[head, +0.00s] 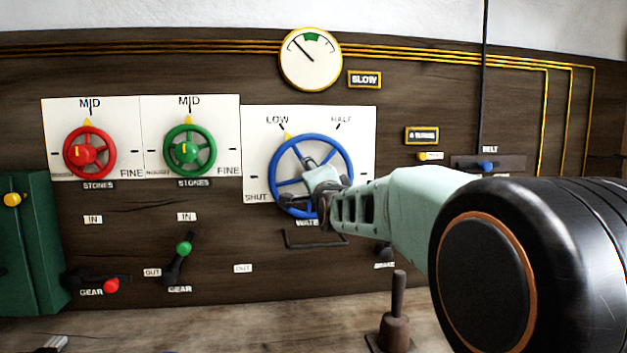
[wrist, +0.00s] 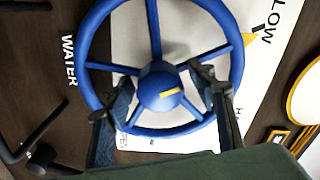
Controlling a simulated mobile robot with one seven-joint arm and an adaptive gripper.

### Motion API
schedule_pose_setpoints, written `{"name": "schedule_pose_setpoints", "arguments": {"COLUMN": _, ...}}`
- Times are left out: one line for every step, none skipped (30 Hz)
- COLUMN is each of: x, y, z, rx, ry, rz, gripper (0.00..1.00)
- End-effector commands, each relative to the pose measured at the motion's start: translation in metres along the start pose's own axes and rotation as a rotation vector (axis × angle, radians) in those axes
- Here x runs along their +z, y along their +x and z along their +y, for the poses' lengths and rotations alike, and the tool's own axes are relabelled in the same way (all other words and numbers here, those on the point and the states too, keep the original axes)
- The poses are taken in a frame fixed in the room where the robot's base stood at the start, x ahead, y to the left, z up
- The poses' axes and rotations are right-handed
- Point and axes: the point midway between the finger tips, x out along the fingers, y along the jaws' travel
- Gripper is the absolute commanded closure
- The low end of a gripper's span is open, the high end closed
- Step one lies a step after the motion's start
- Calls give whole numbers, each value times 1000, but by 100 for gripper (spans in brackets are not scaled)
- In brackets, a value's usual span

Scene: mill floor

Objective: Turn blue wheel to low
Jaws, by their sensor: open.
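The blue wheel (head: 290,183) is mounted on a white plate (head: 365,120) marked SHUT, LOW and HALF; my arm hides the plate's lower right. A yellow pointer (head: 288,136) at the wheel's upper-left rim stands at the LOW mark. In the wrist view the blue hub (wrist: 158,88), with a yellow stripe, sits between my fingers, and the yellow pointer (wrist: 250,40) is beside LOW. My gripper (head: 316,176) is open in front of the wheel. In the wrist view my gripper (wrist: 163,92) has one finger on each side of the hub; I cannot tell whether they touch the spokes.
A red wheel (head: 90,152) and a green wheel (head: 190,150), both with pointers at MID, are on the left. A round gauge (head: 310,59) is above, its needle left of the green band. A dark bracket (head: 312,245) is below the wheel. A brown post (head: 397,325) stands in front.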

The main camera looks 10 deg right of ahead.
Motion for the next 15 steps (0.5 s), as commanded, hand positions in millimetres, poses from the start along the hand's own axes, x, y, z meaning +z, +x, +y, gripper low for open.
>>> {"name": "schedule_pose_setpoints", "arguments": {"x": 0, "y": -1, "z": 0, "rx": 0, "ry": 0, "rz": 0, "gripper": 48}}
{"name": "schedule_pose_setpoints", "arguments": {"x": 0, "y": -2, "z": 0, "rx": 0, "ry": 0, "rz": 1, "gripper": 48}}
{"name": "schedule_pose_setpoints", "arguments": {"x": -1, "y": -5, "z": -1, "rx": -1, "ry": -1, "rz": 1, "gripper": 48}}
{"name": "schedule_pose_setpoints", "arguments": {"x": -1, "y": -7, "z": -1, "rx": -1, "ry": -1, "rz": 1, "gripper": 48}}
{"name": "schedule_pose_setpoints", "arguments": {"x": -1, "y": -10, "z": 0, "rx": 0, "ry": 0, "rz": 1, "gripper": 48}}
{"name": "schedule_pose_setpoints", "arguments": {"x": -1, "y": -15, "z": -1, "rx": -1, "ry": 0, "rz": 2, "gripper": 48}}
{"name": "schedule_pose_setpoints", "arguments": {"x": -1, "y": -19, "z": -1, "rx": -1, "ry": -1, "rz": 2, "gripper": 48}}
{"name": "schedule_pose_setpoints", "arguments": {"x": -1, "y": -23, "z": -1, "rx": -1, "ry": -2, "rz": 1, "gripper": 48}}
{"name": "schedule_pose_setpoints", "arguments": {"x": -1, "y": -30, "z": -1, "rx": -1, "ry": -2, "rz": 2, "gripper": 48}}
{"name": "schedule_pose_setpoints", "arguments": {"x": -1, "y": -34, "z": -1, "rx": -1, "ry": -1, "rz": 1, "gripper": 48}}
{"name": "schedule_pose_setpoints", "arguments": {"x": 0, "y": -38, "z": -1, "rx": -1, "ry": -2, "rz": 1, "gripper": 48}}
{"name": "schedule_pose_setpoints", "arguments": {"x": 0, "y": -44, "z": -1, "rx": -1, "ry": -2, "rz": 1, "gripper": 48}}
{"name": "schedule_pose_setpoints", "arguments": {"x": 0, "y": -48, "z": -1, "rx": -1, "ry": -2, "rz": 1, "gripper": 48}}
{"name": "schedule_pose_setpoints", "arguments": {"x": 0, "y": -52, "z": -1, "rx": -1, "ry": -2, "rz": 1, "gripper": 48}}
{"name": "schedule_pose_setpoints", "arguments": {"x": 0, "y": -57, "z": -1, "rx": -1, "ry": -1, "rz": 1, "gripper": 48}}
